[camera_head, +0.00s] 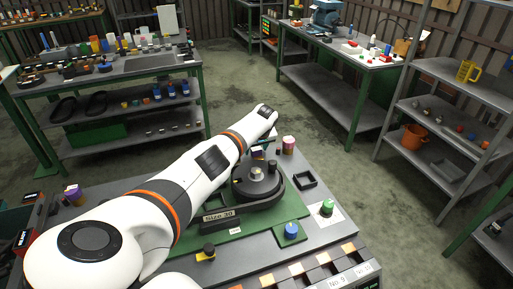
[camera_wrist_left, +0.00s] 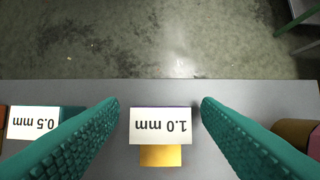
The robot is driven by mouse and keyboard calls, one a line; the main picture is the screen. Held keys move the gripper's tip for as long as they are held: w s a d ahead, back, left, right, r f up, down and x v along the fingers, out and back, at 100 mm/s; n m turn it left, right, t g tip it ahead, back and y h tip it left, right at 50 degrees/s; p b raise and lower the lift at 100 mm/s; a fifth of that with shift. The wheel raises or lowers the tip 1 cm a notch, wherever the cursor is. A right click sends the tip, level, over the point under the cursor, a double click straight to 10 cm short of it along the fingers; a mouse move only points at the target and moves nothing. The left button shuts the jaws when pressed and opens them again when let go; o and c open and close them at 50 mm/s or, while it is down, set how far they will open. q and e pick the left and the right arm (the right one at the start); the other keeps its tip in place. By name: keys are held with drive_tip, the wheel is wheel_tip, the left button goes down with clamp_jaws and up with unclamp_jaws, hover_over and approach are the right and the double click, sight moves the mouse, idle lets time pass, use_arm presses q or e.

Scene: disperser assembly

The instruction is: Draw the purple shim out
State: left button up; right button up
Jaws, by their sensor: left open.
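A block labelled "1.0 mm" (camera_wrist_left: 160,120) shows in the left wrist view, its label upside down. My left gripper (camera_wrist_left: 160,102) is open, with one teal finger on each side of the block and a gap to both. My right gripper is not in view.
Left of the fingers lies a block labelled "0.5 mm" (camera_wrist_left: 33,122); on the right is a brown cylinder (camera_wrist_left: 292,132). In the head view a round black fixture (camera_head: 262,190) stands near the arm, with a pink-topped cylinder (camera_head: 288,144) and black square tray (camera_head: 305,180) nearby.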

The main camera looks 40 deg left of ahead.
use_arm(q)
drive_tip(key=shift+d+r, duration=0.1)
drive_tip(key=v, duration=1.1)
drive_tip(key=shift+r+p, duration=0.4)
